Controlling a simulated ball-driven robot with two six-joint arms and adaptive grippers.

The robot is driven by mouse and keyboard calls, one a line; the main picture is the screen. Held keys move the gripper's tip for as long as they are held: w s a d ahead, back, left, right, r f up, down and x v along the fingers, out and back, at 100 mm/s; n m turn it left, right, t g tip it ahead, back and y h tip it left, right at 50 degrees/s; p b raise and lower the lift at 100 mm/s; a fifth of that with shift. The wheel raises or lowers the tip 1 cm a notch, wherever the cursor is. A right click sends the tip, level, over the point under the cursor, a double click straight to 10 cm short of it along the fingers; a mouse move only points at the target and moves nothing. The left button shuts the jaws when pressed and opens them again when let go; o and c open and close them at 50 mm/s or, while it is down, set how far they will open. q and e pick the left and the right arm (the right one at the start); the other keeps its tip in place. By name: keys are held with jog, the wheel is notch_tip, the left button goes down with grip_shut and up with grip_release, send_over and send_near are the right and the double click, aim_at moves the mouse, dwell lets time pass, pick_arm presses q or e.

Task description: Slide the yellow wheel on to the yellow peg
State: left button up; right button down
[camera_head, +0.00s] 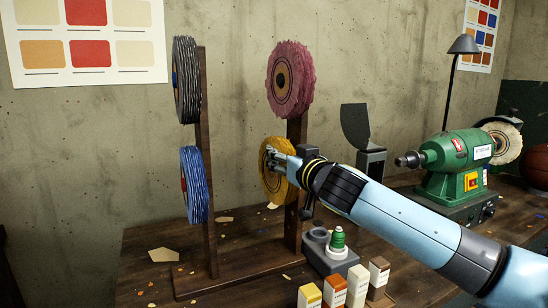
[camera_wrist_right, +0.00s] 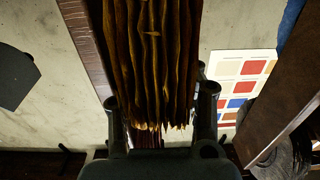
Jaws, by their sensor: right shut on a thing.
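The yellow wheel (camera_head: 268,184) is a round, layered buffing wheel at the lower right of a dark wooden rack, in front of the right post in the head view. My right gripper (camera_head: 281,160) is shut on the wheel. In the right wrist view the wheel's pleated layers (camera_wrist_right: 155,60) fill the space between the two fingers (camera_wrist_right: 160,118). The yellow peg is not visible; the wheel and gripper cover that part of the post, so I cannot tell whether the wheel is around it. My left gripper is not in view.
The rack's base (camera_head: 240,272) stands on a wooden bench. It also holds a black wheel (camera_head: 187,80), a blue wheel (camera_head: 195,185) and a pink wheel (camera_head: 290,80). A green grinder (camera_head: 452,165) stands right. Small bottles (camera_head: 335,290) and a grey holder (camera_head: 328,260) sit below my right arm.

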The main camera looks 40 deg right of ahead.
jog(key=shift+w+d+r, duration=0.2)
jog(key=shift+d+r, duration=0.2)
jog(key=shift+r, duration=0.05)
jog(key=shift+s+a+f, duration=0.1)
jog(key=shift+f, duration=0.2)
dwell(0.4)
jog(key=shift+s+a+f+p, duration=0.1)
jog(key=shift+a+f+p, duration=0.15)
jog(key=shift+a, duration=0.2)
jog(key=shift+w+a+r, duration=0.1)
jog(key=shift+w+a, duration=0.1)
jog(key=shift+a, duration=0.45)
jog(key=shift+w+a, duration=0.2)
jog(key=shift+a, duration=0.4)
jog(key=shift+s+d+b, duration=0.2)
jog(key=shift+d+b, duration=0.1)
jog(key=shift+d, duration=0.4)
jog(key=shift+s+d+b, duration=0.2)
jog(key=shift+d+b, duration=0.05)
jog(key=shift+d, duration=0.45)
dwell(0.8)
